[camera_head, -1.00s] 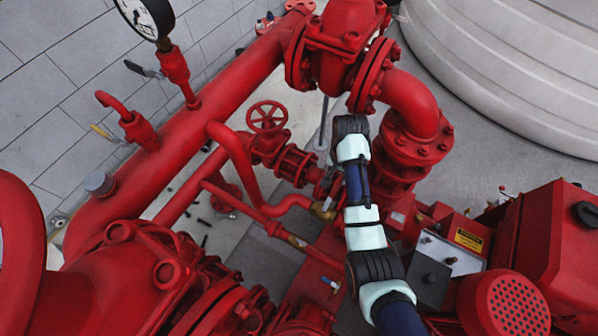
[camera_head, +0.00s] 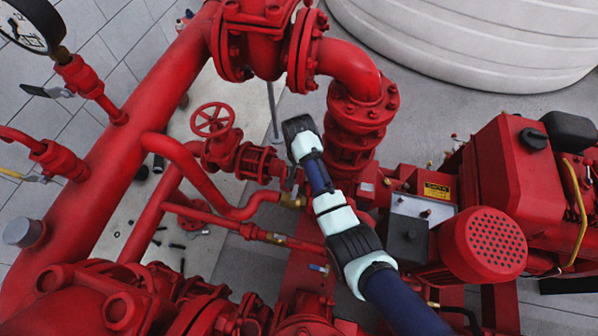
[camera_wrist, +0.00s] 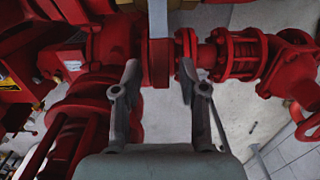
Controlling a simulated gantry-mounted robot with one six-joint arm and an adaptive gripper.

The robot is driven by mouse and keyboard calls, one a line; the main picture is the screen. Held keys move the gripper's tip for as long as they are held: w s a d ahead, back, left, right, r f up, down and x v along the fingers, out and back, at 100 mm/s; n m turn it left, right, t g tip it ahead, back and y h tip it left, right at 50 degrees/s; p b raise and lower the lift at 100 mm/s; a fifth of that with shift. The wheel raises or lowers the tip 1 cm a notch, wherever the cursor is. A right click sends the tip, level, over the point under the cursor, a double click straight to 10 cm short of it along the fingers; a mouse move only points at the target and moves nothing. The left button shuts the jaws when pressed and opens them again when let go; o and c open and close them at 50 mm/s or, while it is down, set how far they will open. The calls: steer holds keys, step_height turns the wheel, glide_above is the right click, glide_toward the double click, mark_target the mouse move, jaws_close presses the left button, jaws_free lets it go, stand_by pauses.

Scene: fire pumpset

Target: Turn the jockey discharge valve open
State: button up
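A red handwheel (camera_head: 212,119), which I take to be the jockey discharge valve's, stands on a red flanged valve body (camera_head: 222,151) left of my arm. In the wrist view, part of the handwheel (camera_wrist: 306,98) shows at the right edge, beside the valve body. My gripper (camera_wrist: 157,80) is open, its two grey fingers apart with nothing held. It is well to the left of the handwheel in the wrist view. A red flange (camera_wrist: 159,62) shows beyond the gap between the fingers; I cannot tell whether they touch it. In the head view my arm hides the fingers.
A thick red pipe (camera_head: 120,130) runs along the left. A red engine (camera_head: 510,160) is at right and a white ribbed tank (camera_head: 470,45) behind. A curved pipe (camera_head: 190,175) passes below the handwheel.

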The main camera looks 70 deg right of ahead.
jaws_close()
